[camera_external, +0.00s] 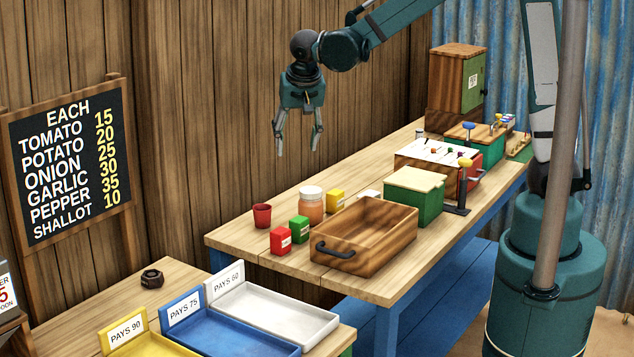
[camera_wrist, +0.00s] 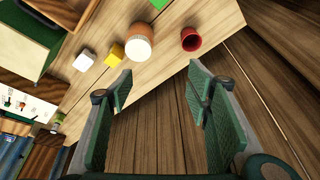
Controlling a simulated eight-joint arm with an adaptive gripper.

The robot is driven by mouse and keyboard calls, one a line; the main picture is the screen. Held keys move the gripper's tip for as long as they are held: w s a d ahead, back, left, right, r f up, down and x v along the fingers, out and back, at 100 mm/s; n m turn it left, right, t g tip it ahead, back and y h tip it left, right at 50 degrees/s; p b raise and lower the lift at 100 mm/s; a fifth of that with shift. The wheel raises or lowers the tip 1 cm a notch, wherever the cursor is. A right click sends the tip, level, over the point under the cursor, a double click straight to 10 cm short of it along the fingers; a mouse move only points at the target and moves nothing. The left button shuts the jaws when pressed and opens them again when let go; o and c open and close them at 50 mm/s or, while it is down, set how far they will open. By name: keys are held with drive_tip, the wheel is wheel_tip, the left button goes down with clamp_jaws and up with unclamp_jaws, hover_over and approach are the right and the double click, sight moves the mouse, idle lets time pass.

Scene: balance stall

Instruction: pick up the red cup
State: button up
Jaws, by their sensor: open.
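The red cup (camera_external: 262,215) stands upright on the wooden table near its left end, in the external view. It also shows in the wrist view (camera_wrist: 191,39), near the table's edge, with its open mouth visible. My gripper (camera_external: 298,146) is open and empty. It hangs in the air above and behind the table, pointing down, well apart from the cup. In the wrist view the two green fingers (camera_wrist: 160,100) are spread wide, and the cup lies beyond them at the top.
Beside the cup stand a jar (camera_external: 311,207), a red box (camera_external: 281,241), a green box (camera_external: 299,229) and a yellow box (camera_external: 335,200). A wooden crate (camera_external: 365,262) and a green box with a pale lid (camera_external: 412,207) lie to the right. A plank wall (camera_external: 225,120) runs behind the table.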

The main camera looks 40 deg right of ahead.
sight(275, 187)
drive_tip(key=w+a+f+m, duration=0.2)
drive_tip(key=w+f, duration=0.2)
drive_tip(key=f, duration=0.3)
drive_tip(key=w+a+f+m+g+h+b, duration=0.1)
drive_tip(key=w+a+f+m, duration=0.1)
drive_tip(key=w+f, duration=0.3)
wheel_tip(275, 187, down, 2)
drive_tip(key=shift+a+f, duration=0.1)
drive_tip(key=shift+a, duration=0.7)
drive_tip(key=shift+w+f+h, duration=0.1)
drive_tip(key=shift+h, duration=0.2)
drive_tip(key=shift+b+x, duration=0.3)
drive_tip(key=shift+x, duration=0.9)
drive_tip(key=shift+f, duration=0.1)
drive_tip(key=shift+x, duration=2.55)
drive_tip(key=c, duration=1)
